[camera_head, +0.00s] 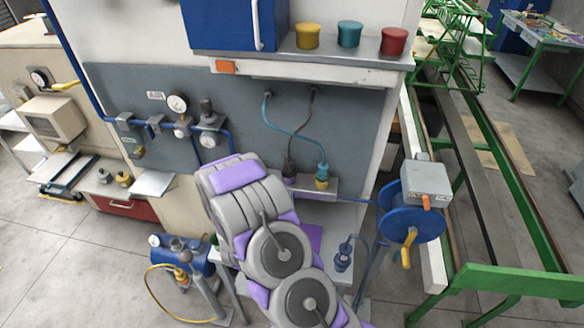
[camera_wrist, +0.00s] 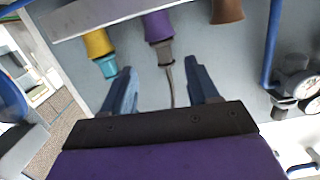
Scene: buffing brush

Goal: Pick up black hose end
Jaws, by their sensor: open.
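The black hose (camera_head: 293,136) hangs from the grey panel. Its dark end (camera_head: 289,168) sits at a purple socket on a small ledge. In the wrist view, the dark grey hose end (camera_wrist: 165,53) meets the purple socket (camera_wrist: 157,26), and its thin hose runs down between my fingers. My gripper (camera_wrist: 160,69) is open, with one blue-grey finger on each side of the hose, just short of the hose end. I see no contact. In the head view my arm hides the gripper.
The teal hose end (camera_head: 322,170) sits in a yellow socket (camera_head: 321,183) beside the black one; it also shows left in the wrist view (camera_wrist: 109,67). A brown socket (camera_wrist: 227,10) is to the right there. Gauges (camera_head: 178,104) and blue pipes line the panel's left side.

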